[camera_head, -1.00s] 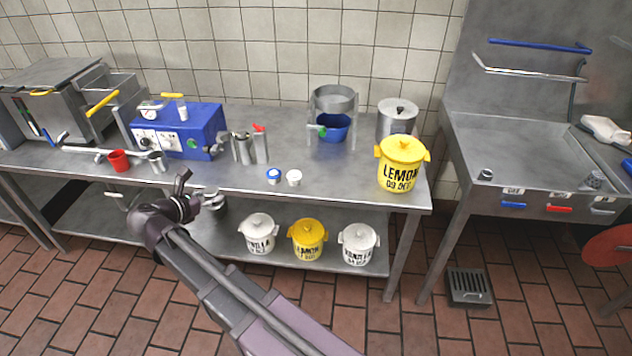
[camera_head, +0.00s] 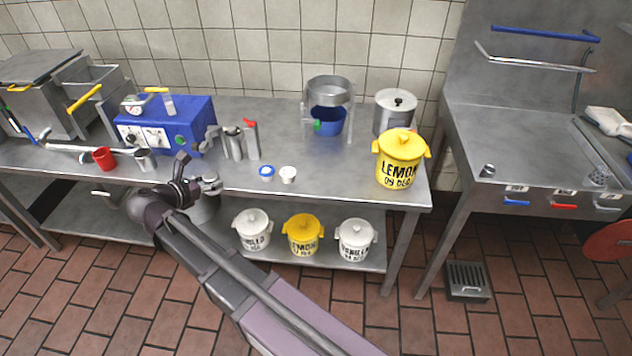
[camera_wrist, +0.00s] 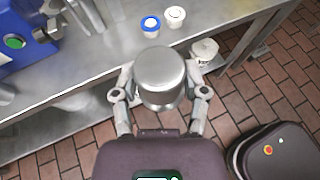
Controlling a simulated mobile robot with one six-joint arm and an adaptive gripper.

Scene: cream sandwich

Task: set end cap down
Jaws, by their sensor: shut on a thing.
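The end cap (camera_wrist: 160,72) is a round, silvery metal cup shape in the middle of the wrist view. My gripper (camera_wrist: 161,92) is shut on it, one finger on each side. In the wrist view it shows over the front edge of the steel table (camera_wrist: 105,68). In the head view my gripper (camera_head: 206,186) is at the table's front edge, below the blue machine (camera_head: 165,125). The end cap cannot be made out clearly there.
A blue-rimmed cup (camera_head: 267,171) and a white cup (camera_head: 288,175) stand near the table's front edge. Metal canisters (camera_head: 242,142) stand behind them. A yellow lemon tub (camera_head: 400,160) is at the right end. The front middle of the tabletop has free room.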

